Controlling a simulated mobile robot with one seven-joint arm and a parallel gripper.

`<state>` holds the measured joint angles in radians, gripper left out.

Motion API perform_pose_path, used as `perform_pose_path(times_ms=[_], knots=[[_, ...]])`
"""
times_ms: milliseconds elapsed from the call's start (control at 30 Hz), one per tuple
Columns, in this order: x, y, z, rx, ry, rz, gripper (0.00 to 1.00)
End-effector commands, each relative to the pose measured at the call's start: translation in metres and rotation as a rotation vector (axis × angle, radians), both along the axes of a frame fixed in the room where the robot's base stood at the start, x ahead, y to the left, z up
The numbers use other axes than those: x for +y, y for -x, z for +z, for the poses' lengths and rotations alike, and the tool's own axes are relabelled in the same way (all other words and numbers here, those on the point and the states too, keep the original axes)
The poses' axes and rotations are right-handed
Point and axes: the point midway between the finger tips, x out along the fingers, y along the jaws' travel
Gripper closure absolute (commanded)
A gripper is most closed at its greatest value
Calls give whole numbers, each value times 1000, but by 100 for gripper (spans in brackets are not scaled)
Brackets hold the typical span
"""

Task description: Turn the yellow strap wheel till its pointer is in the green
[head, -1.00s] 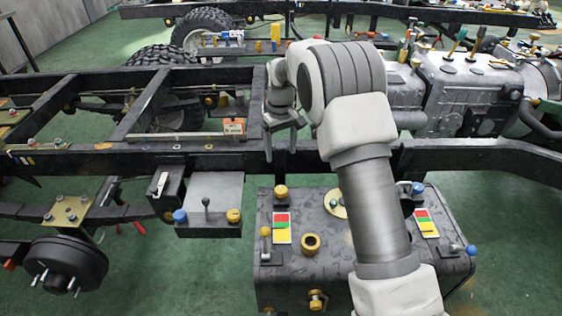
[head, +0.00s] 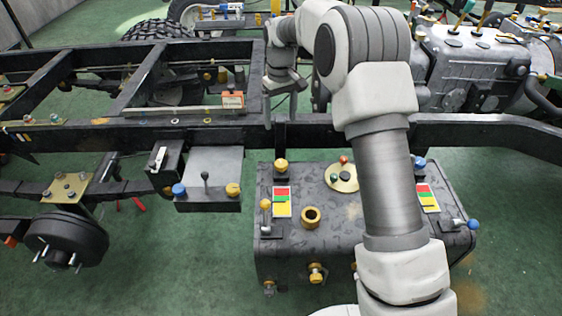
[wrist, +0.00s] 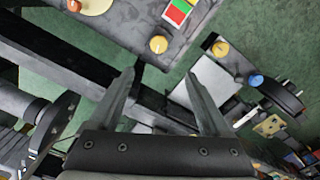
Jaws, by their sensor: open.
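A yellow knob (head: 281,165) stands at the upper left of the dark tank, above a red, green and yellow label (head: 282,201). It looks like the yellow strap wheel, and it also shows in the wrist view (wrist: 158,44). I cannot make out a pointer on it or where one stands. A lever with a yellow tip (head: 265,204) is beside the label. My gripper (head: 280,112) hangs over the frame rail, behind the tank. In the wrist view my gripper (wrist: 160,74) is open and empty, with the yellow knob beyond its fingertips and not touched.
The dark tank (head: 330,240) also bears a brass disc (head: 341,178), a brass filler ring (head: 311,217) and, at right, a blue knob (head: 419,163) by a second label (head: 427,197). A grey box (head: 212,165) with blue and yellow knobs is left. The frame rail (head: 200,137) crosses behind.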

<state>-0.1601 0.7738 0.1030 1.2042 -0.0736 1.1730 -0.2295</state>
Motion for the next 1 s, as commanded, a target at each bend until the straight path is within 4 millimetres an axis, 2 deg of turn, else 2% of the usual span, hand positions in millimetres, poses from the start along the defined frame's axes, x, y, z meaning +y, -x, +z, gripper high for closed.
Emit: perform_pose_path(times_ms=[33,267,367,800,1000], knots=[[-1,-1,-8,-4,-2,-3,19],[-2,-1,-7,-7,2,-5,19],[-2,-1,-19,-4,3,-4,19],[-1,-1,-115,-4,3,-4,19],[-1,0,-152,-4,3,-3,19]])
